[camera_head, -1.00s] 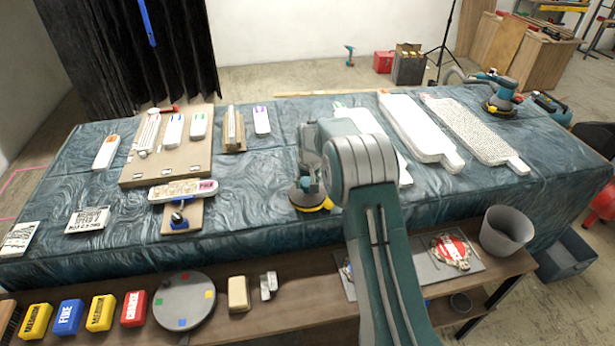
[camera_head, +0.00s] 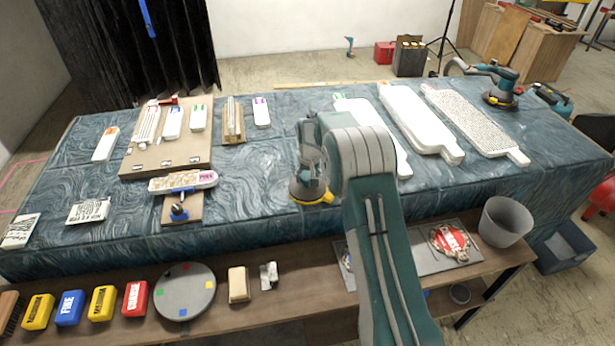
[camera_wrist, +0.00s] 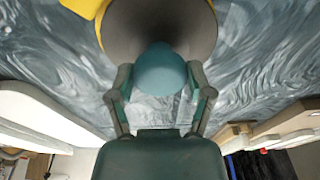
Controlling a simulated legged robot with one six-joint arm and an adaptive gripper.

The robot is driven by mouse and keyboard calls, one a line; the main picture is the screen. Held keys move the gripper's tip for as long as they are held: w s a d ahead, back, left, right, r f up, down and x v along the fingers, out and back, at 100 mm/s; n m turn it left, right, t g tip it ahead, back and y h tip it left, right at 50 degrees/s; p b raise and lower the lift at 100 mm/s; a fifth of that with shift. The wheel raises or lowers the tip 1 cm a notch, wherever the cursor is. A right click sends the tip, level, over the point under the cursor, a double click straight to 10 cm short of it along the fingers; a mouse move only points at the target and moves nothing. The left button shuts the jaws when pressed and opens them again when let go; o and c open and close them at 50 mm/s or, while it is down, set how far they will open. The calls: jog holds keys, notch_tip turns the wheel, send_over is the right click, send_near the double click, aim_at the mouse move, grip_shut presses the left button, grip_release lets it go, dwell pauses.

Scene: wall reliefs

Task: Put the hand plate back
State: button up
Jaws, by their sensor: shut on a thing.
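My gripper (camera_wrist: 160,88) is shut on the teal knob (camera_wrist: 160,70) of a round grey tool with a yellow edge, which I take to be the hand plate (camera_wrist: 120,28). In the head view, the hand plate (camera_head: 311,192) shows its yellow rim below my gripper (camera_head: 308,165), over the middle of the blue-covered table (camera_head: 260,185). Whether it touches the cover is unclear. My arm hides part of it. A round grey disc (camera_head: 184,290) with coloured squares lies on the front wooden shelf (camera_head: 310,270).
White reliefs (camera_head: 475,118) lie at the table's right, with a powered sander (camera_head: 501,93) behind. A wooden board (camera_head: 165,155) with small white pieces lies left. Coloured blocks (camera_head: 103,302) line the shelf, left of the disc. A grey bucket (camera_head: 506,222) stands right.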

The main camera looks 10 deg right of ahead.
jog(key=shift+s+f, duration=0.1)
jog(key=shift+f, duration=0.3)
jog(key=shift+s+f, duration=0.1)
jog(key=shift+f, duration=0.25)
jog(key=shift+c, duration=0.3)
jog(key=shift+f, duration=0.35)
jog(key=o, duration=1.3)
jog(key=shift+c, duration=0.2)
jog(key=shift+r, duration=0.1)
jog(key=shift+r, duration=0.15)
